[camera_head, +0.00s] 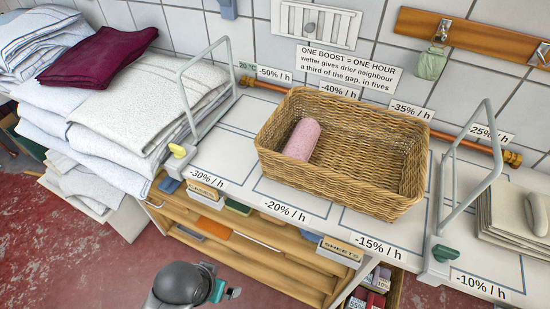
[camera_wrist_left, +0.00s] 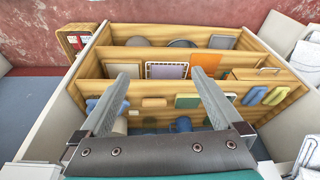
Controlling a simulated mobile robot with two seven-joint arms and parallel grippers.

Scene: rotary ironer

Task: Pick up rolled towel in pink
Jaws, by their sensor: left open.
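The rolled pink towel (camera_head: 302,140) lies at the left end inside a wicker basket (camera_head: 345,190) on the white worktop. It leans along the basket's left inner side, and its lower end is partly hidden by the basket's near wall. My left gripper (camera_wrist_left: 165,80) is open and empty in the left wrist view, its two grey fingers apart in front of wooden shelving. The towel is not visible in that view. In the head view, a grey and teal part of one of my arms shows at the bottom, below the worktop and apart from the basket. My right gripper is not identifiable.
Metal rail frames (camera_head: 207,85) stand at the worktop's left and right. Stacked linens (camera_head: 135,115) with a maroon cloth (camera_head: 103,53) are at left. Open wooden shelves (camera_head: 265,250) hold goods below. Folded cloths (camera_head: 510,215) lie at right. Free worktop lies left of the basket.

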